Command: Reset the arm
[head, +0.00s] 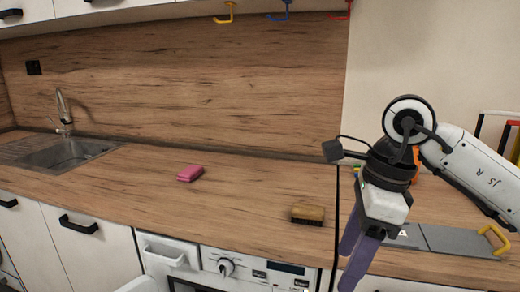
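My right arm comes in from the right, bent at a black and white joint, and its gripper (352,268) points down in front of the counter. The fingers are purple and reach the bottom edge of the head view. They overlap from this angle, so I cannot tell how far apart they are. I see nothing clearly held between them. My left gripper is out of view; a white rounded piece at the bottom left may be part of my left arm.
On the wooden counter (250,190) lie a pink sponge (190,173) and a brown brush (307,215). A sink (70,153) with a tap (63,110) is at the left. A grey board (455,240) with a yellow handle (494,240) lies at the right. The counter's middle is mostly clear.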

